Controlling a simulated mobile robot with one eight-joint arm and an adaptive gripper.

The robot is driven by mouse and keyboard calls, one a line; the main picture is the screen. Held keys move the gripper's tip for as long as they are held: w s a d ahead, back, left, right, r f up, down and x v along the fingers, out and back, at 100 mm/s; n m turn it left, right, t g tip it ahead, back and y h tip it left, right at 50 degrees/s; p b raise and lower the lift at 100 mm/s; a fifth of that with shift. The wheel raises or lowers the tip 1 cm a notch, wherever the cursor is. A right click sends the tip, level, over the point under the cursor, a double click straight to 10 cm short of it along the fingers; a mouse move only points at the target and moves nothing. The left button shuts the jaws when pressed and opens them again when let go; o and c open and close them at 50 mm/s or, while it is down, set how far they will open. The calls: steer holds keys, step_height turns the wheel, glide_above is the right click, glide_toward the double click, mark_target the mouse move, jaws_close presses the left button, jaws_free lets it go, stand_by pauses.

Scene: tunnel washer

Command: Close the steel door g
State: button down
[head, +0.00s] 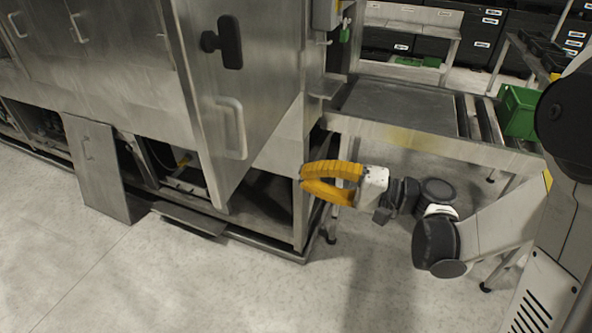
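I cannot tell from any label which door is g. A large steel door (205,105) with a bar handle (232,127) and a black knob (222,42) stands swung out from the washer, its lower corner hanging free. A smaller steel panel door (110,185) with a thin handle stands out from the lower frame at the left. My gripper (303,178), with orange fingers, is right of the large door and beside the frame's right corner post. It appears empty and apart from both doors. Its fingertips look close together, but their gap is unclear.
The washer's lower frame has open bays (180,170) and a low ledge (190,217). A roller conveyor (400,105) with a green crate (518,110) runs at the back right, above my gripper. Shelves with black bins (480,40) stand behind. The front floor (200,290) is clear.

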mark_target(243, 164)
steer(key=b+x, duration=0.2)
steer(key=x, duration=1)
steer(key=shift+w+a, duration=0.1)
steer(key=shift+a, duration=0.1)
